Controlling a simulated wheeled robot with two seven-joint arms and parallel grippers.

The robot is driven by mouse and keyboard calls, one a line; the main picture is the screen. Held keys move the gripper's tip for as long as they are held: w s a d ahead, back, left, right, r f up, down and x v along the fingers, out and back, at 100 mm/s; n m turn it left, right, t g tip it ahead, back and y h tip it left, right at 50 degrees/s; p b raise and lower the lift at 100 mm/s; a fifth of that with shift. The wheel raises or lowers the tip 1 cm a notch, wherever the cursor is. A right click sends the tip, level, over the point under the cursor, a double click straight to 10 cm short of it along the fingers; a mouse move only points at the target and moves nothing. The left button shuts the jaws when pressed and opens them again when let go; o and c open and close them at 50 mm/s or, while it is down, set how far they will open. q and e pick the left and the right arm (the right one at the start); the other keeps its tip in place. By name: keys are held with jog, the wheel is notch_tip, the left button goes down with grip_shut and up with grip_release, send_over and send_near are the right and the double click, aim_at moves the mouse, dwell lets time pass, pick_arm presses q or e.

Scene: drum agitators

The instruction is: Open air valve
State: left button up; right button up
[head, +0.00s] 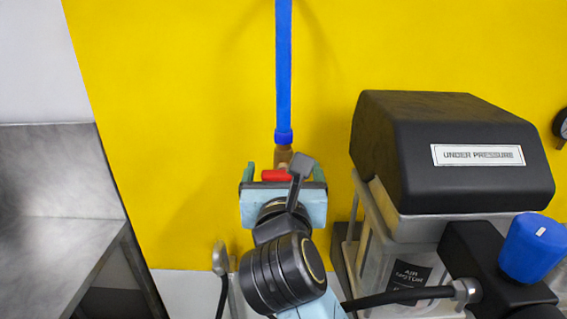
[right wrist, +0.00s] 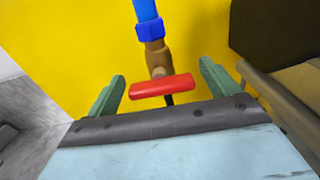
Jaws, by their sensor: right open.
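The air valve has a red handle (head: 276,175) that lies crosswise below a brass fitting (head: 283,155) on a vertical blue hose (head: 284,70). In the right wrist view the red handle (right wrist: 161,86) shows whole, nearly level and tilted slightly up to the right, below the brass body (right wrist: 156,58). My right gripper (head: 283,172) is open, with its green fingers (right wrist: 163,85) to the left and right of the handle. I see a gap on each side, and the fingers do not appear to touch it. My left gripper is not in view.
A black-lidded machine labelled "UNDER PRESSURE" (head: 450,152) stands close on the right, with a blue knob (head: 534,248) in front. A metal hose end (head: 220,258) is lower left of my wrist. A grey metal table (head: 58,200) is at the left. The yellow wall (head: 170,100) is behind.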

jog(key=shift+w, duration=0.9)
jog(key=shift+c, duration=0.2)
jog(key=c, duration=0.9)
jog(key=n+p, duration=0.2)
jog(key=p, duration=0.2)
jog(key=n+p, duration=0.2)
jog(key=p, duration=0.2)
jog(key=shift+r+n, duration=0.2)
jog(key=shift+n, duration=0.1)
jog(key=shift+c, duration=0.2)
jog(key=shift+a+f+n+p, duration=0.1)
jog(key=shift+f+n+p, duration=0.1)
jog(key=shift+n+p, duration=0.9)
jog(key=o, duration=1)
